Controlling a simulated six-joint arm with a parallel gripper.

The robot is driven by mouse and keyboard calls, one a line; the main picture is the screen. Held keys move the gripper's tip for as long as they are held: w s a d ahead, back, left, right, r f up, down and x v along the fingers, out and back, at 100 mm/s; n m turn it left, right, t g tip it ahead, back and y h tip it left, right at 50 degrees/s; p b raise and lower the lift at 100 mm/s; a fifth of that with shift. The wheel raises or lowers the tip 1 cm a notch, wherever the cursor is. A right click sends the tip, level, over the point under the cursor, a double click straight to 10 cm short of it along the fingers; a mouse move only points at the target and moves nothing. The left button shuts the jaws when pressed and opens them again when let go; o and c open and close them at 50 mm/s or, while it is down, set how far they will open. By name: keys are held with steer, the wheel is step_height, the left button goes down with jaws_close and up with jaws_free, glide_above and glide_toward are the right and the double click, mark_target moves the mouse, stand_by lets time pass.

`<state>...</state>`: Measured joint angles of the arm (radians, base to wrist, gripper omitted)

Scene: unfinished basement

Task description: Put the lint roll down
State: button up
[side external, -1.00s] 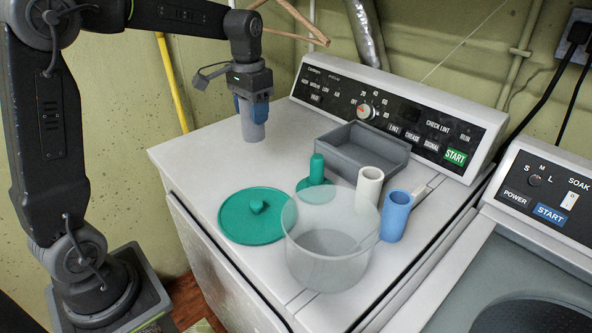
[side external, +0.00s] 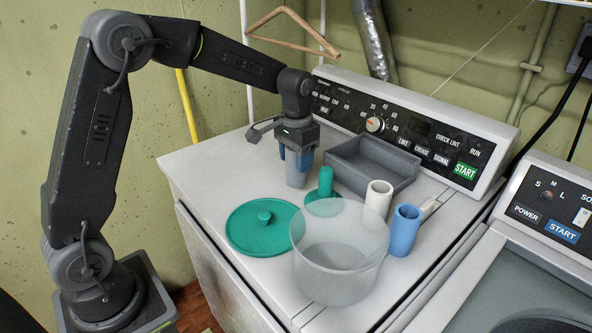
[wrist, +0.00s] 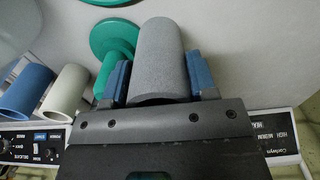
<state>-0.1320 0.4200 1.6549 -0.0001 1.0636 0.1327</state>
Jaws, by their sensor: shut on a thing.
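The lint roll, a plain grey cylinder (wrist: 160,60), is held upright between the two blue fingers of my gripper (wrist: 158,82). In the side view the roll (side external: 296,178) hangs below my gripper (side external: 297,158), over the back left part of the white machine top (side external: 210,165). It is close to the left of a green post on a round base (side external: 325,184). I cannot tell whether its lower end touches the top. In the wrist view the green post (wrist: 112,60) is just left of the roll, apart from it.
A green lid (side external: 262,228) lies in front of the roll, beside a clear tub (side external: 338,262). A grey tray (side external: 372,165) is behind right. A white tube (side external: 377,198) and a blue tube (side external: 403,230) stand to the right. The far left of the top is clear.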

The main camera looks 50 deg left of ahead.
steer(key=shift+f, duration=1.8)
steer(key=shift+f, duration=0.2)
steer(key=o, duration=0.9)
steer(key=shift+r, duration=0.1)
